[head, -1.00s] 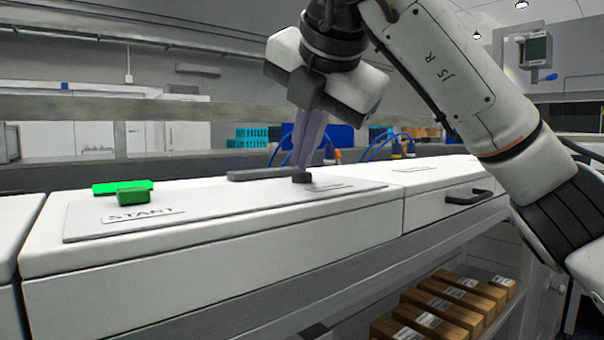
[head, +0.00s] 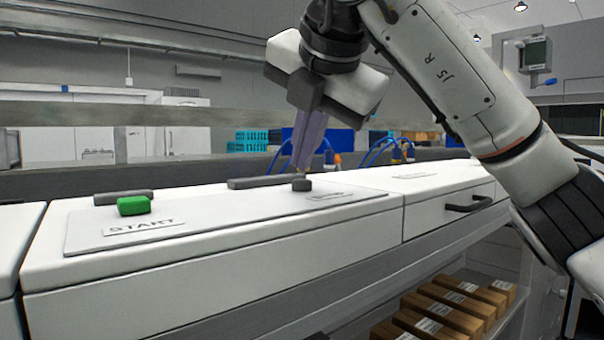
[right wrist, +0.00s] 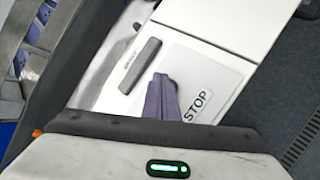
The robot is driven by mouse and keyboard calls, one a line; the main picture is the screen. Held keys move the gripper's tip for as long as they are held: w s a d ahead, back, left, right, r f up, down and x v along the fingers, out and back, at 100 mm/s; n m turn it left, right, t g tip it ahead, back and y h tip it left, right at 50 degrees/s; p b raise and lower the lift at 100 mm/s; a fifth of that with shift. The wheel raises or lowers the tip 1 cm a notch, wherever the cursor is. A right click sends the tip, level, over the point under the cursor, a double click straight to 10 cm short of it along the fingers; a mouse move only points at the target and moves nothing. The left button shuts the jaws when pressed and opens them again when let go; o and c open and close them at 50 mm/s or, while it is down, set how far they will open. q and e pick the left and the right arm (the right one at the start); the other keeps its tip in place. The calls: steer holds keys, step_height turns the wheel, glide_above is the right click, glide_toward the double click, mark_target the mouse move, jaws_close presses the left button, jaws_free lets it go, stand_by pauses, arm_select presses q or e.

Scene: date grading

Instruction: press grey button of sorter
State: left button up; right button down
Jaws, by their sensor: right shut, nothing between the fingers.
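The sorter's grey button (head: 302,185) is a small dark block on the white top panel (head: 225,211). It stands beside a label that reads STOP in the right wrist view (right wrist: 198,105). My right gripper (head: 304,170) is shut and empty, its purple fingers pointing down just above the grey button, with a small gap. My left gripper is not in view.
A green button (head: 134,205) with a START label stands at the panel's left, before a dark grey bar (head: 112,198). Another grey bar (head: 262,182) lies behind the grey button. Brown boxes (head: 450,310) sit on a shelf below right.

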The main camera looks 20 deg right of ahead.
mark_target(304, 181)
steer(key=shift+r, duration=0.3)
step_height(304, 181, up, 5)
steer(key=p, duration=0.4)
steer(key=shift+f, duration=0.1)
stand_by(0.7)
